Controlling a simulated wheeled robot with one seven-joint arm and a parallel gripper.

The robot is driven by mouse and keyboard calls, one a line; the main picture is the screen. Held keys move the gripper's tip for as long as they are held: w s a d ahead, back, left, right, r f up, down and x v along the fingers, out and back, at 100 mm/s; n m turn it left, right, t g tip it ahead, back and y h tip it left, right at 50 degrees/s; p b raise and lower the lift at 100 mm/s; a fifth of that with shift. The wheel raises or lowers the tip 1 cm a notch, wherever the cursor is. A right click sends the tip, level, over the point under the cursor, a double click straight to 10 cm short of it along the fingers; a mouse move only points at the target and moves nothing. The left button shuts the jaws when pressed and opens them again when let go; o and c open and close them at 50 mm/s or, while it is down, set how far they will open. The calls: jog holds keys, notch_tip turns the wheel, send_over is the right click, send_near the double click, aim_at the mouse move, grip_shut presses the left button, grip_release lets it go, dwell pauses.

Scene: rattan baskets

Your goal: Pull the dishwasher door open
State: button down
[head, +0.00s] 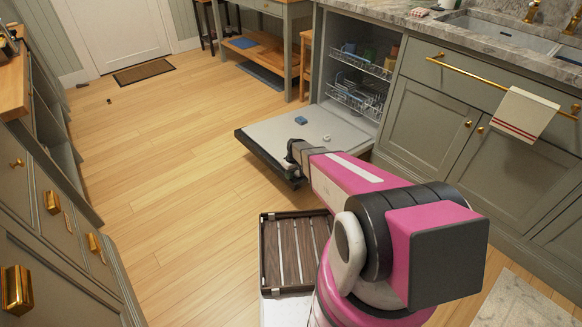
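The dishwasher door (275,132) is folded down and lies open, about level, with its pale inner side facing up. Its dark edge faces the floor at the left. The dishwasher's cavity (342,62) is open and shows two wire racks with dishes in them. My pink arm reaches forward to the door's near end. My gripper (291,166) is at the door's near front corner, seeming close to its edge. The arm's wrist hides part of the gripper, so I cannot tell whether the fingers touch the door or are open.
A blue item (300,120) and a small white item (326,138) lie on the door. A cabinet run with a sink (503,36) stands to the right. Drawers with brass handles (52,202) line the left.

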jog(key=x, duration=0.4)
jog(key=shift+w+f, duration=0.1)
jog(key=shift+f, duration=0.05)
jog(key=s+a+r+v, duration=0.1)
jog(key=s+a+v, duration=0.15)
jog(key=v, duration=1.15)
jog(key=s+d+r+m, duration=0.2)
jog(key=s+d+r, duration=0.2)
jog(key=s+r, duration=0.2)
jog(key=s+d+r+m+t+h, duration=0.1)
jog(key=s+d+r+m, duration=0.1)
jog(key=s+d+r, duration=0.2)
jog(key=s+d+r+m+h, duration=0.1)
jog(key=s+d+r+m, duration=0.2)
jog(key=s+r, duration=0.6)
jog(key=shift+d+r+t, duration=0.3)
jog(key=shift+d+r, duration=0.1)
jog(key=shift+r, duration=0.45)
